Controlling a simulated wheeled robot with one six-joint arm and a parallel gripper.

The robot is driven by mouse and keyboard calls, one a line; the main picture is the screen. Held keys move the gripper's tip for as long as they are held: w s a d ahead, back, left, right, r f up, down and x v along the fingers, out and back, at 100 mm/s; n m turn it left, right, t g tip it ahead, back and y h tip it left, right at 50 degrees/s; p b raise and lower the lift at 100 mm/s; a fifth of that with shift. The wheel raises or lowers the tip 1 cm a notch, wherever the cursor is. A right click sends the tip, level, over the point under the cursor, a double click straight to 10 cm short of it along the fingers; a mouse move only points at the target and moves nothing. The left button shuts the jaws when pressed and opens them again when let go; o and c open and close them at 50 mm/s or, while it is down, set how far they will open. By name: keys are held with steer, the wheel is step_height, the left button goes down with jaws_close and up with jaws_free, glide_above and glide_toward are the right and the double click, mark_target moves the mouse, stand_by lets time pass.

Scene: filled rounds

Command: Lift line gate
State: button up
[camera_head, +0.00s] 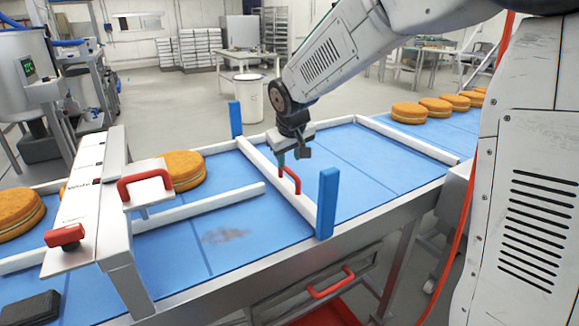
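The line gate is a white bar (262,167) lying across the blue conveyor between two blue posts (327,203). A red handle (290,180) stands up from the bar. The bar sits low, at the level of the belt's side rails. My gripper (292,158) points down just above the red handle, its two dark fingers apart with a gap between them. It looks empty. I cannot tell whether the fingertips touch the handle.
Filled rounds (186,170) wait left of the gate, partly behind a white machine (90,200) with red handles. Several more rounds (408,112) stand on the far right belt. A dark smudge (225,236) marks the belt. A red-handled drawer (330,284) is below. The belt beside the gate is clear.

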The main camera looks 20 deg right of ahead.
mark_target(289, 170)
steer(key=shift+x, duration=2.25)
jaws_close()
step_height(289, 170, up, 11)
jaws_free()
